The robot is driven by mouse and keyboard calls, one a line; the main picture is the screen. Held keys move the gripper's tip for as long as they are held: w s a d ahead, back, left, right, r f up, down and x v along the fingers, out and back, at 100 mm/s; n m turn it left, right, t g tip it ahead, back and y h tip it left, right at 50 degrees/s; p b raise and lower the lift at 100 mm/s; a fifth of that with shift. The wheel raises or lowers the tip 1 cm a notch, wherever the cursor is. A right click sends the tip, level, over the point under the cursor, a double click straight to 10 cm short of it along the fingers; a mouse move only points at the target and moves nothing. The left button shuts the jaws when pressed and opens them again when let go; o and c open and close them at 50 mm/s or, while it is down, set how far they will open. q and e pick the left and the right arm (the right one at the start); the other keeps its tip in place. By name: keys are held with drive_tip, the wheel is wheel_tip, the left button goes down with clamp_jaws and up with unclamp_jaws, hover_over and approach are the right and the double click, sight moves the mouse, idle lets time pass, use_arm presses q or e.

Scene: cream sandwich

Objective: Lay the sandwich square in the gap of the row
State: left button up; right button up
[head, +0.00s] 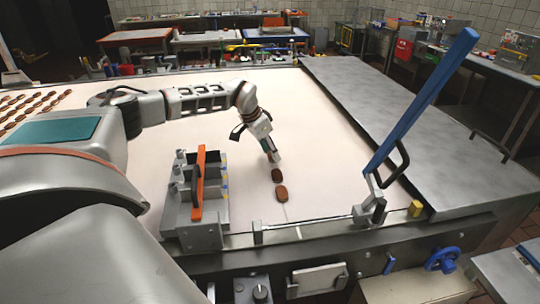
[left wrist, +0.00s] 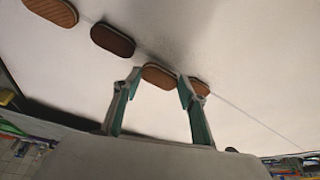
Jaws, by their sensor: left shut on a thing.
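My left gripper (head: 273,156) points down at the pale work surface, in line with two brown sandwiches (head: 281,194) and (head: 278,175) that lie nearer the front. In the left wrist view, its teal-padded fingers (left wrist: 159,82) are shut on a brown rounded sandwich square (left wrist: 160,75). Another sandwich (left wrist: 201,87) shows just beside and partly behind the right finger. Two more sandwiches (left wrist: 112,40) and (left wrist: 52,11) lie along the row at upper left. I cannot tell whether the held sandwich touches the surface. My right gripper is not in view.
A grey fixture with an orange bar (head: 199,180) stands left of the row. A blue raised lever (head: 420,100) rises at the right, beside a metal side table (head: 410,110). Many brown pieces (head: 25,108) lie at far left. The pale surface (head: 330,130) right of the gripper is clear.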

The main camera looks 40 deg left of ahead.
use_arm(q)
drive_tip(key=shift+f, duration=1)
drive_tip(key=shift+f, duration=0.1)
drive_tip(key=o, duration=0.5)
drive_tip(key=v, duration=1.2)
drive_tip(key=shift+b, duration=0.4)
drive_tip(key=shift+d, duration=0.1)
